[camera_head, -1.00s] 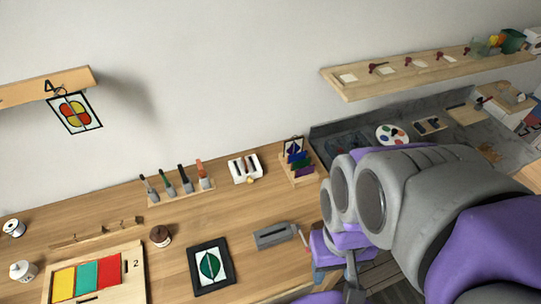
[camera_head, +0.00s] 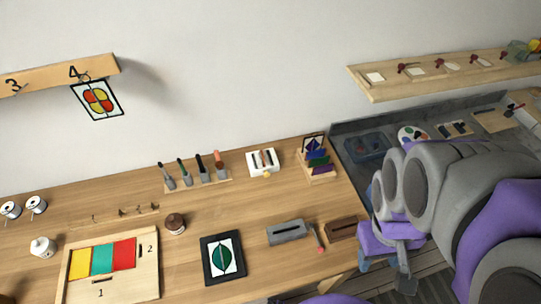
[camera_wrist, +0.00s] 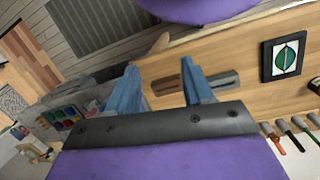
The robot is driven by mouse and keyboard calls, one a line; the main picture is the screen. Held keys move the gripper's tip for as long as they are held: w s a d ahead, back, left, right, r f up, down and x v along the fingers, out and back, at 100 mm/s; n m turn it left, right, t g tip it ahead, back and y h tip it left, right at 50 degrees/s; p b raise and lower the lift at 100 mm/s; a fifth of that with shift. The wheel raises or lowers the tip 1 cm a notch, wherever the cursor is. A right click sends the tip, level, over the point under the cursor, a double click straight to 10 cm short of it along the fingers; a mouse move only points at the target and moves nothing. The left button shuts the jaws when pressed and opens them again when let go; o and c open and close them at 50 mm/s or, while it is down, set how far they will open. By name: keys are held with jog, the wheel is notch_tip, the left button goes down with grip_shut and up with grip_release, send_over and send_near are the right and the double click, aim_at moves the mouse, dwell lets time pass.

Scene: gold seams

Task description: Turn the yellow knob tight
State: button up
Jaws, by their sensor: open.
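A small yellow knob (camera_head: 267,175) shows at the front of a white box (camera_head: 262,162) at the back of the wooden workbench. Dark and reddish items stand in the box's top; the knob is too small to tell how tight it is. My gripper shows in the wrist view (camera_wrist: 160,85) with its two blue fingers wide apart and nothing held between them. In the head view my gripper (camera_head: 385,266) is low at the right, beyond the bench's right end, well away from the knob. I cannot make out the knob in the wrist view.
A grey block (camera_head: 287,233), a brown block (camera_head: 342,229) and a red-tipped tool lie on the right of the bench. A tool rack (camera_head: 197,180) and a coloured-glass stand (camera_head: 317,165) flank the white box. Bare wood lies before the box.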

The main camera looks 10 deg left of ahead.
jog(key=w+n+t+h+p, duration=0.35)
jog(key=w+n, duration=0.75)
jog(key=w, duration=0.4)
jog(key=n+t+y+p, duration=0.4)
jog(key=n+p, duration=0.4)
jog(key=n, duration=2)
send_over(266, 175)
jog(key=s+a, duration=0.2)
jog(key=s, duration=0.7)
notch_tip(266, 175, down, 13)
jog(key=shift+g, duration=0.25)
jog(key=b+x, duration=0.1)
jog(key=x, duration=0.4)
jog(key=b+x, duration=0.1)
jog(key=x, duration=0.5)
jog(key=b+x, duration=0.2)
jog(key=x, duration=0.4)
jog(key=shift+w+d+f, duration=0.1)
jog(key=shift+w+d, duration=0.15)
jog(key=shift+d, duration=0.05)
grip_shut()
